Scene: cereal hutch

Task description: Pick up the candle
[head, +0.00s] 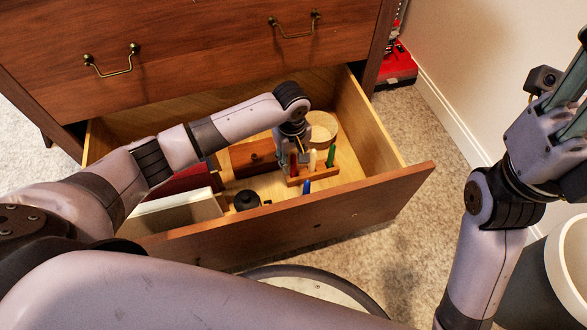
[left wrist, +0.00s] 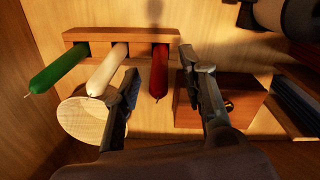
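Several candles stand in a wooden candle holder (head: 318,174) inside the open drawer. The left wrist view shows a red candle (left wrist: 159,72), a white candle (left wrist: 107,72) and a green candle (left wrist: 60,71) in the holder (left wrist: 100,36). The white candle (head: 312,160) and green candle (head: 331,155) also show in the head view. My left gripper (left wrist: 160,62) is open, with one finger on each side of the red candle. Its left finger is close to the white candle; contact cannot be told. My right gripper (head: 563,92) is raised at the right, partly cut off.
The drawer front (head: 290,222) and side walls surround the holder. A wooden box (head: 252,157), a round wooden item (head: 323,127), a black pot (head: 246,200) and books (head: 175,214) lie inside. A bin (head: 560,262) stands at right.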

